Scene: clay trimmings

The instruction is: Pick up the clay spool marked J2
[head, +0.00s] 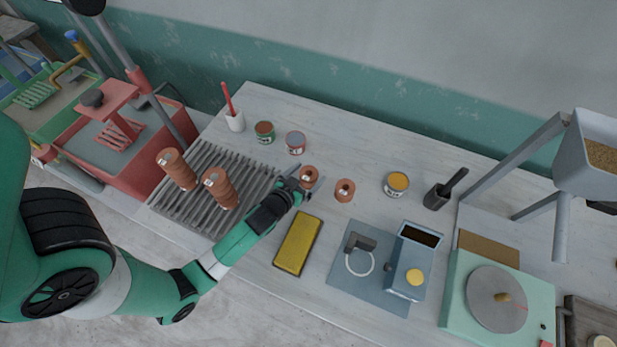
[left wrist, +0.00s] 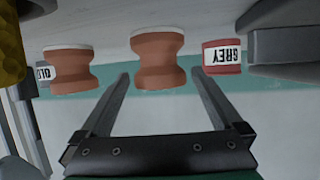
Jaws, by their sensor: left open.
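Two brown clay spools stand apart on the white bench in the head view: a nearer-left one (head: 308,173) and one to its right (head: 345,190). Their marks are too small to read, so I cannot tell which is J2. My left gripper (head: 304,183) is open at the left spool, partly covering it. In the left wrist view, upside down, a spool (left wrist: 157,62) sits between the open fingers (left wrist: 160,75), with a gap on each side. The second spool (left wrist: 70,72) is left of it. My right gripper is not in view.
Brown stacked spools (head: 218,188) stand on a grey slatted rack (head: 190,212) at the left. Tins (head: 295,143) stand behind, one labelled GREY (left wrist: 222,57). A yellow sponge-like block (head: 298,244) lies in front. A yellow-topped tin (head: 396,184) and blue-grey device (head: 410,265) are right.

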